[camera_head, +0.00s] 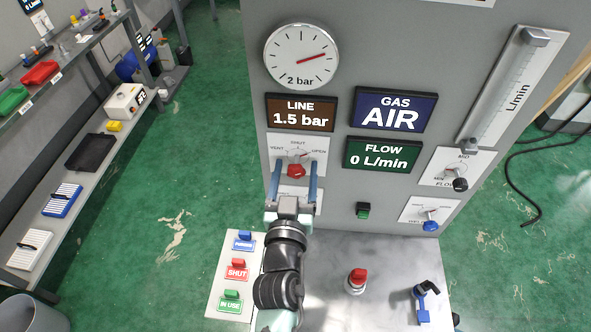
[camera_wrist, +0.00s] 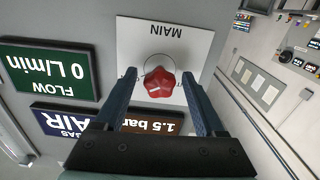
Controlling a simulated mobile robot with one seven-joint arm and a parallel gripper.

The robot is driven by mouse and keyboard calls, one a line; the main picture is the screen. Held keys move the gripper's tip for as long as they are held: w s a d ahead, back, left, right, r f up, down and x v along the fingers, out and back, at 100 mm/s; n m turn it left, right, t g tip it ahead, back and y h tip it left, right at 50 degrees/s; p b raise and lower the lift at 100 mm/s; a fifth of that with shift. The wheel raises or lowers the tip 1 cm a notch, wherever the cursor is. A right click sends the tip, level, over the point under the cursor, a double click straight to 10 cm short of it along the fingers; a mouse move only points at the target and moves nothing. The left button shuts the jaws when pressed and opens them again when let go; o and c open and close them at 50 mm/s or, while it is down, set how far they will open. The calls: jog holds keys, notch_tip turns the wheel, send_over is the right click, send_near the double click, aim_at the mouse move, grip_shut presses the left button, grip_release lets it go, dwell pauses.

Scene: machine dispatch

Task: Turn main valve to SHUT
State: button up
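My gripper (camera_head: 295,166) is open, with one blue finger on each side of the knob. In the wrist view my gripper (camera_wrist: 159,76) shows gaps between both fingers and the knob.
Displays beside the valve read LINE 1.5 bar (camera_head: 301,113), GAS AIR (camera_head: 394,109) and FLOW 0 L/min (camera_head: 382,153). The gauge (camera_head: 301,57) is above.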

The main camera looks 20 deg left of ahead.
grip_shut()
jog(key=shift+n, duration=0.4)
jog(key=n, duration=0.5)
jog(key=shift+n+p, duration=0.3)
jog(key=shift+p, duration=0.05)
jog(key=n, duration=0.5)
jog(key=shift+n+p, duration=0.3)
jog(key=shift+o, duration=0.4)
grip_release()
